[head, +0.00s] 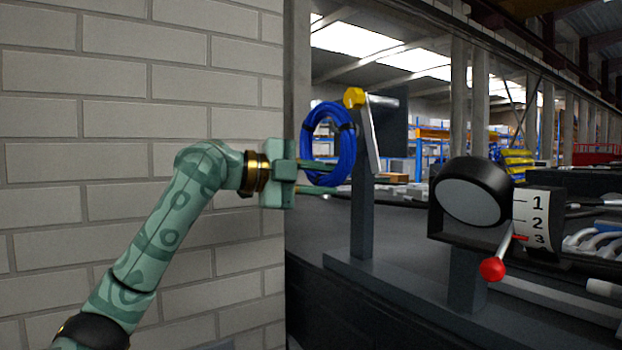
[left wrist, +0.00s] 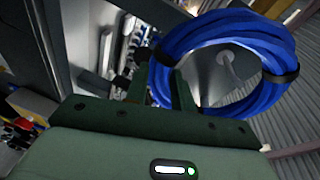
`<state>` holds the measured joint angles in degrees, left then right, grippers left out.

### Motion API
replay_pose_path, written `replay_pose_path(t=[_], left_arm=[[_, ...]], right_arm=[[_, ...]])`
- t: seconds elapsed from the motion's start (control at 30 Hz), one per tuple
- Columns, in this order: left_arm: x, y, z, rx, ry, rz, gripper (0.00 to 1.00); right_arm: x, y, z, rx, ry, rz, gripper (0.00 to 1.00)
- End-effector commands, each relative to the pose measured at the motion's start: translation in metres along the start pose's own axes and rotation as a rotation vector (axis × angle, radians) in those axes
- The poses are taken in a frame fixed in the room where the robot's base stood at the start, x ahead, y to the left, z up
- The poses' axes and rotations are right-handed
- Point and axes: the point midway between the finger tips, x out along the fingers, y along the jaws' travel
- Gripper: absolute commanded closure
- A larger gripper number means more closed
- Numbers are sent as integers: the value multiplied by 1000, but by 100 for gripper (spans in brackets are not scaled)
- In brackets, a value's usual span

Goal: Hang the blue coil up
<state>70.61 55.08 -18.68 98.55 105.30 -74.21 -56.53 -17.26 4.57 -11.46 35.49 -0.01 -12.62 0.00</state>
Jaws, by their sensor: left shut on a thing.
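The blue coil (head: 347,152) is a ring of blue hose with dark bands. It hangs upright in my left gripper (head: 325,177), whose fingers are shut on its lower part. In the left wrist view, the coil (left wrist: 225,27) stands beyond the gripper fingers (left wrist: 162,95), its ring open to the camera. A dark post (head: 363,215) with a yellow hexagonal end (head: 354,97) at its top stands right by the coil in the head view. The yellow end shows just above the coil's upper right edge. I cannot tell whether they touch. My right gripper is not in view.
A round black-rimmed dial (head: 472,191) with a numbered scale (head: 538,222) and a red-knobbed lever (head: 493,269) stands to the right. A pale brick wall (head: 120,130) fills the left side. A dark chassis surface (head: 400,285) lies below.

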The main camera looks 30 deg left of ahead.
Motion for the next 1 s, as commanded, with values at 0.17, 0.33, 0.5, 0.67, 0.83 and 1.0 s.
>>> replay_pose_path(t=[0.17, 0.33, 0.5, 0.67, 0.83, 1.0], left_arm=[[13, -2, 2, -1, 2, -2, 100], [25, -3, 3, 0, 2, 0, 100], [37, -4, 6, -1, 2, 2, 100], [46, -4, 8, 0, 1, 2, 100], [51, -1, 10, 0, -1, 1, 100], [53, 1, 11, 1, 0, -1, 100]], right_arm=[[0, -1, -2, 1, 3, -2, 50], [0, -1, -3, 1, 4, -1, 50], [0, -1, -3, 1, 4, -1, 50], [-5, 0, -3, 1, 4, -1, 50], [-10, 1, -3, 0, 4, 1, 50], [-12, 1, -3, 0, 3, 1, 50]])
